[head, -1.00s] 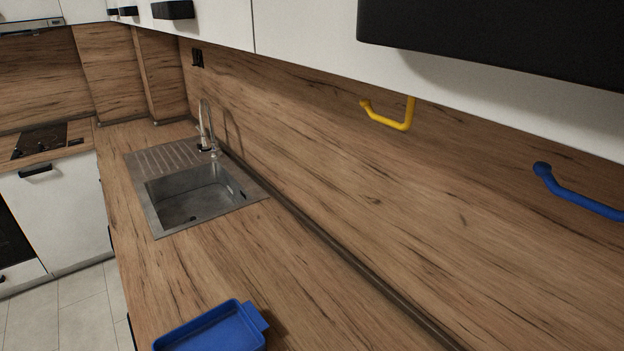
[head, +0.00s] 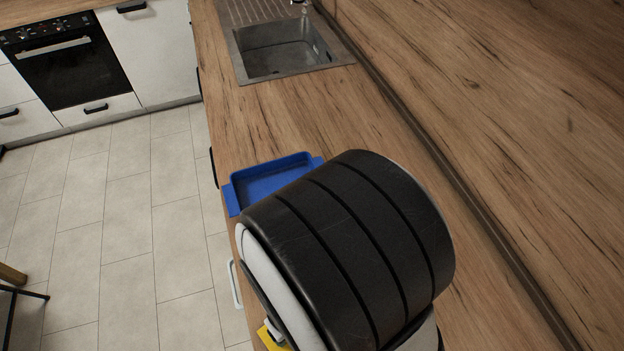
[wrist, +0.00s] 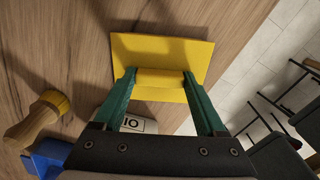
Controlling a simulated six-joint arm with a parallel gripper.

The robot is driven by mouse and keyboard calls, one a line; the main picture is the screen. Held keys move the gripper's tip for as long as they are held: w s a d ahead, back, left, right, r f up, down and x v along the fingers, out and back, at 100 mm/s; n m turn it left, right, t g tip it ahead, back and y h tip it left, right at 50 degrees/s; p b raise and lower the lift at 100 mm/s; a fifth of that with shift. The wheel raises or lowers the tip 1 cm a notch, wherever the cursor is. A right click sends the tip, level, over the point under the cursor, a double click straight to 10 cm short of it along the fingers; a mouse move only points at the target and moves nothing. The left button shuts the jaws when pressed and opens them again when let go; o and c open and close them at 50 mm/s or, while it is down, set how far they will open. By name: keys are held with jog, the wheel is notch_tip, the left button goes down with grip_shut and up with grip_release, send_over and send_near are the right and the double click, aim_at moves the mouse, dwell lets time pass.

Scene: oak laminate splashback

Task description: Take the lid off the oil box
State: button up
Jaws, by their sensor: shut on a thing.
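A flat yellow lid (wrist: 160,50) with a raised yellow grip bar (wrist: 160,78) shows in the wrist view near the counter edge. The green fingers of my gripper (wrist: 158,80) are shut on this bar, one at each end. A white piece with dark lettering, perhaps "OI", (wrist: 136,124) shows between the fingers, partly hidden by my gripper. The lid hides what is under it, so I cannot tell whether it rests on the oil box or is raised. In the head view my arm hides most of this; a bit of yellow (head: 268,340) shows at the bottom.
A blue tray (head: 236,198) lies on the counter behind my arm, near the front edge. A wooden piece with a yellow end (wrist: 52,103) is left of my gripper. Dark chairs (wrist: 285,155) stand on the floor at right. The counter toward the sink (head: 285,72) is clear.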

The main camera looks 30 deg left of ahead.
jog(key=shift+f, duration=0.25)
jog(key=o, duration=1.3)
notch_tip(320, 180, up, 16)
jog(key=d+r+m, duration=0.1)
jog(key=d+m, duration=0.4)
jog(key=m, duration=0.1)
jog(key=w+d+r+m+y, duration=0.1)
jog(key=d+r+m, duration=0.1)
jog(key=d+m, duration=0.4)
jog(key=d+r+m, duration=0.1)
jog(key=d+m, duration=0.5)
jog(key=shift+w+d+r+m+y, duration=0.2)
jog(key=shift+w+r+m+y, duration=0.15)
jog(key=shift+w+m+y, duration=0.05)
